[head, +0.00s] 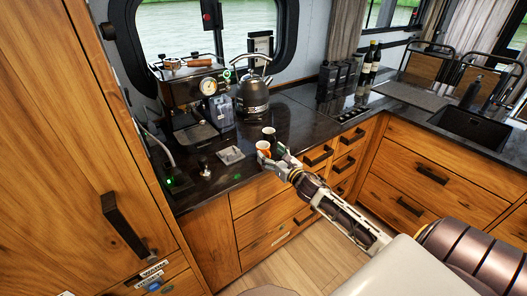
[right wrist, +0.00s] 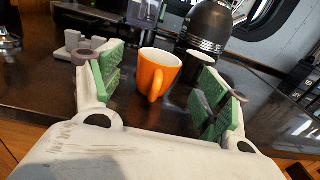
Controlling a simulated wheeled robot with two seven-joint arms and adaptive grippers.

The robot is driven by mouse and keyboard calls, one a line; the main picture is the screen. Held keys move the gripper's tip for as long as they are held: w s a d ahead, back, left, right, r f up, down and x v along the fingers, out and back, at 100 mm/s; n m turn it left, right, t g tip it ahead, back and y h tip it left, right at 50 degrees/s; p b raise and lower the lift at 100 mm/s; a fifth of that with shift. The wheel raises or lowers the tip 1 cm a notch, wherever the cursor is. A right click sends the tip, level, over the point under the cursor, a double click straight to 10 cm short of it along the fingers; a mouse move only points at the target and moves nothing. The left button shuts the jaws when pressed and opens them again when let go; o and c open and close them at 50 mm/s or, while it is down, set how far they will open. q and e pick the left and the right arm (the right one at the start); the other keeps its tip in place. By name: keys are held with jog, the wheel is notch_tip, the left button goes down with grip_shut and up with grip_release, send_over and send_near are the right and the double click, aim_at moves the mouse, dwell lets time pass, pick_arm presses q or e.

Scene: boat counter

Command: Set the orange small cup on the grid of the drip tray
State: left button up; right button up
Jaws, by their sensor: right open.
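The orange small cup (head: 263,148) stands upright on the dark counter near its front edge. In the right wrist view the orange cup (right wrist: 158,72) is between my open fingers, its handle towards me; no finger visibly touches it. My right gripper (head: 272,160) is open at the cup, and its green finger pads show in the wrist view (right wrist: 160,95). The drip tray (head: 195,135) is the low base of the espresso machine (head: 188,92), left of and behind the cup; its grid is hard to make out. My left gripper is not in view.
A dark cup (head: 269,133) stands close behind the orange one. A kettle (head: 252,97) and a grey container (head: 222,111) stand farther back. A grey block (head: 231,155) and a tamper (head: 204,168) lie to the left. The counter to the right is clear.

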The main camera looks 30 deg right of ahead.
aim_at(267, 150)
jog(key=shift+w, duration=0.1)
dwell(0.3)
jog(key=shift+w+a+p, duration=0.2)
jog(key=shift+w+p, duration=0.25)
jog(key=shift+w, duration=2.05)
jog(key=c, duration=1.1)
